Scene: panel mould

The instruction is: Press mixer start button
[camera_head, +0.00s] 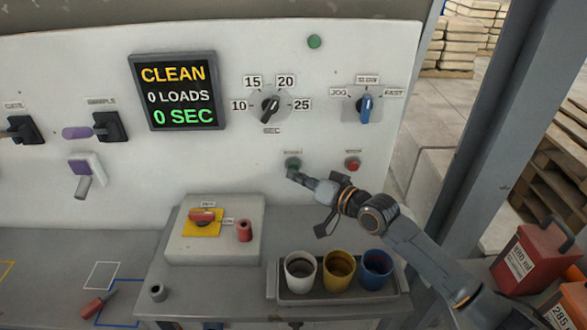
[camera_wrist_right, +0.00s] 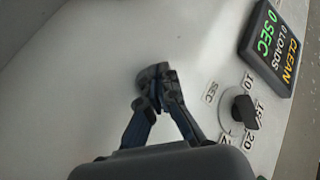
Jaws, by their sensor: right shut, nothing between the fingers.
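In the head view a green button (camera_head: 293,162) sits low on the white panel, under a small label too blurred to read. A red button (camera_head: 352,163) is to its right. My right gripper (camera_head: 294,176) is shut and empty, its fingertips just below the green button in the picture; I cannot tell whether they touch it. In the wrist view my shut fingers (camera_wrist_right: 155,78) point at the panel, and no green button shows there. The display (camera_head: 176,91) reads CLEAN, 0 LOADS, 0 SEC. My left gripper is not in view.
Above the buttons are a black seconds dial (camera_head: 270,107) and a blue speed knob (camera_head: 365,106). Below my arm, a tray (camera_head: 335,296) holds white, yellow and blue cups. A box with a red switch (camera_head: 202,217) stands left of it. A grey post (camera_head: 480,130) is at right.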

